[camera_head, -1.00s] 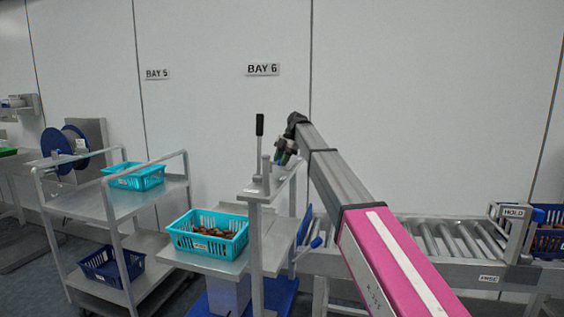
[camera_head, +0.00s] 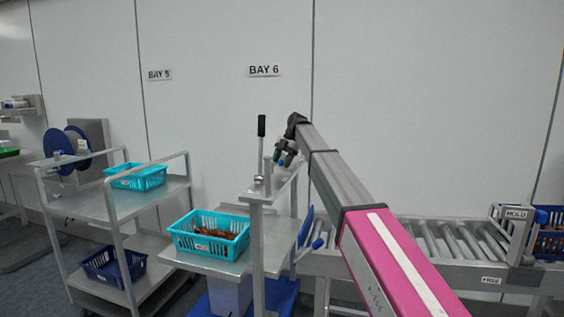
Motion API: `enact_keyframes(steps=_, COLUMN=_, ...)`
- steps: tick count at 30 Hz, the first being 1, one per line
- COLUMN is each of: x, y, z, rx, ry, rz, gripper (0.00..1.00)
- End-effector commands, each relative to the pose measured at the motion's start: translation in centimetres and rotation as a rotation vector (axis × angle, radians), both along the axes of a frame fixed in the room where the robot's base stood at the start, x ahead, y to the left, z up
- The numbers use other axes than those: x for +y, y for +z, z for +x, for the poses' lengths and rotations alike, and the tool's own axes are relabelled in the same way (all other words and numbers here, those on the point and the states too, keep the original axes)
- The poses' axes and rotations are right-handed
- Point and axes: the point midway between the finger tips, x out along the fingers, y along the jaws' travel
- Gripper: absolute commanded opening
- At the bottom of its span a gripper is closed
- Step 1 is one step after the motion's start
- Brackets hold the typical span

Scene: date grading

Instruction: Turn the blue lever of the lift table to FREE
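The lift table (camera_head: 195,264) stands left of centre, with a teal crate of dates on it. At its right a grey post carries an upright lever with a black grip (camera_head: 261,126). My gripper (camera_head: 283,160) is small and dark, close beside the head of this post, on its right. A small blue spot (camera_head: 280,162) shows at the fingertips; I cannot tell whether it is the end of the blue lever or whether the fingers touch it. The fingers are too small to show whether they are open or shut. I cannot read a FREE mark on the lift table.
A trolley (camera_head: 116,212) with a teal crate (camera_head: 139,178) and a blue crate (camera_head: 113,265) stands left.

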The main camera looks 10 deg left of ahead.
Motion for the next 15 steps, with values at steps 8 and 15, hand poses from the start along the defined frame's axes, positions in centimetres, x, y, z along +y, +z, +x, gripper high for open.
enact_keyframes(steps=8, x=-0.2, y=0.6, z=0.2, rx=0.001, ry=-0.001, rz=-0.001, gripper=0.54)
enact_keyframes(steps=15, x=-1.3, y=3.4, z=1.1, rx=-0.001, ry=-0.001, rz=0.000, gripper=0.54)
